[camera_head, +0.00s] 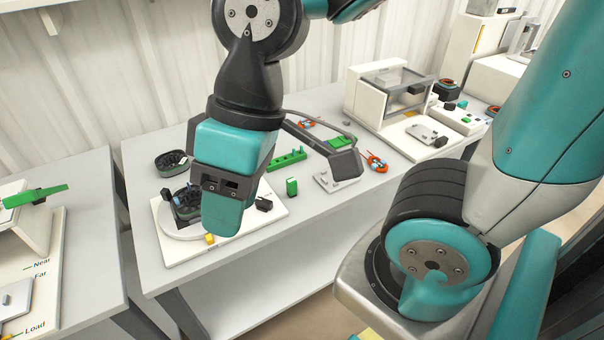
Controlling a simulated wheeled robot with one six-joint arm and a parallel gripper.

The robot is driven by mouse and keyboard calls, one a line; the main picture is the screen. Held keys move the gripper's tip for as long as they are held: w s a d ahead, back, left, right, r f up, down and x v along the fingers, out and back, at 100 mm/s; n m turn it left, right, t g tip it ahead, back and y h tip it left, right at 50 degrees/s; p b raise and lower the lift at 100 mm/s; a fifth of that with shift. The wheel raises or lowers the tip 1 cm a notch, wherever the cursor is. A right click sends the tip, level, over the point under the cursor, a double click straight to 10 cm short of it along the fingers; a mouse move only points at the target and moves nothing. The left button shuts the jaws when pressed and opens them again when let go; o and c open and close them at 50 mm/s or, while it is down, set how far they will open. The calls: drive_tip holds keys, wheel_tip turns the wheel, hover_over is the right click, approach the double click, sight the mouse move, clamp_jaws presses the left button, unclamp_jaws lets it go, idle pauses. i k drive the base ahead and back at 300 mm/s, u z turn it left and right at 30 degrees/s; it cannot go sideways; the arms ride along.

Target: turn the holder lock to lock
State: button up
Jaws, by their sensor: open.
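A white base plate (168,256) on the grey table carries a round white disc with a dark holder (184,207) on it. My gripper (222,212) reaches down over this plate and covers the right part of the holder and disc. The gap between its fingers is hard to see from here, and nothing shows held in it. A small black part (264,204) sits on the plate just right of my gripper. A small yellow piece (210,239) shows at the plate's front, just below my gripper. I cannot tell which part is the holder lock or how it is turned.
A black round tray (172,161) lies behind the plate. A green block (291,187) and a green rack (288,160) stand to its right. A white machine (378,100) stands farther right. A separate table (92,250) is at left, across a gap.

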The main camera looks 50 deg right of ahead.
sight(262, 204)
drive_tip(key=z, duration=0.35)
drive_tip(key=i, duration=0.55)
drive_tip(key=z, duration=1.35)
drive_tip(key=k, duration=1.15)
drive_tip(key=u, duration=1.1)
drive_tip(key=i, duration=0.5)
drive_tip(key=u, duration=0.05)
